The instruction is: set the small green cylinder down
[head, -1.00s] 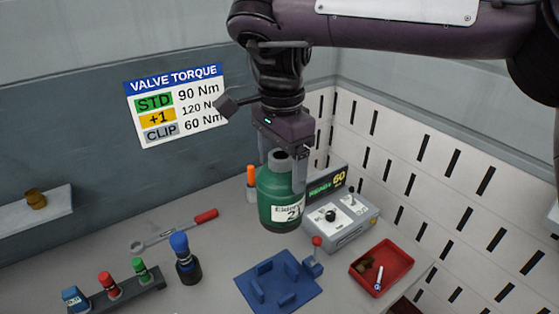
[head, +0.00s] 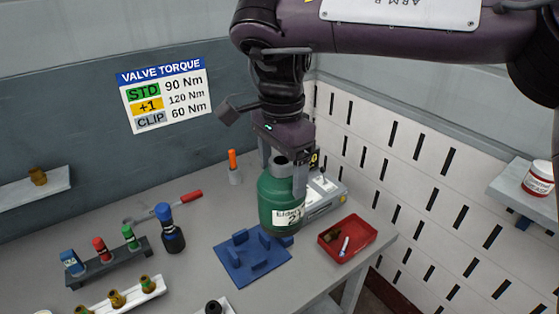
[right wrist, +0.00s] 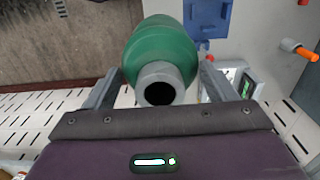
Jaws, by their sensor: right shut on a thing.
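The small green cylinder (head: 281,203) has a grey neck and a white label with 21 on it. It is upright in my right gripper (head: 282,172), whose fingers are shut around its neck. In the right wrist view the cylinder (right wrist: 160,48) sits between the two fingers, its open neck facing the camera. In the head view its base overlaps the back right of the blue cradle (head: 240,270); it looks held above the bench. The cradle also shows in part in the right wrist view (right wrist: 208,18). My left gripper is not in view.
A red tray (head: 330,252) stands right of the cradle near the bench edge. A grey control box (head: 325,200) is behind the cylinder. A blue-topped black tool (head: 171,232), a wrench (head: 150,213) and racks of small parts (head: 105,263) stand to the left.

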